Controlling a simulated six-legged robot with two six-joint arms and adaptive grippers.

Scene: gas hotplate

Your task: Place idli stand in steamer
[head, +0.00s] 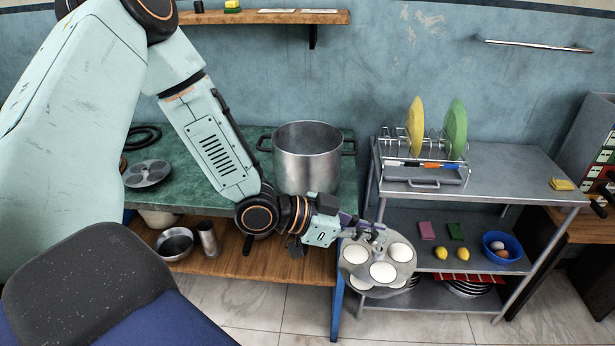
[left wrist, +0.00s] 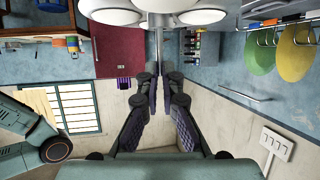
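The idli stand (head: 402,252) is a grey metal piece with round plates holding white idlis and a thin central rod. My left gripper (head: 372,230) is shut on the upper rod and holds the stand in the air, in front of the steel shelf unit. In the left wrist view the fingers (left wrist: 159,95) close around the rod, with the white-filled plates (left wrist: 160,14) at the top edge. The steamer (head: 307,160) is a tall, open steel pot with two dark side handles on the green counter, up and left of the stand. My right gripper is not in view.
A steel shelf unit (head: 520,172) stands right of the counter, with a dish rack (head: 425,172) on top and a blue bowl (head: 503,247) below. A wooden wall shelf (head: 300,17) hangs above the steamer.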

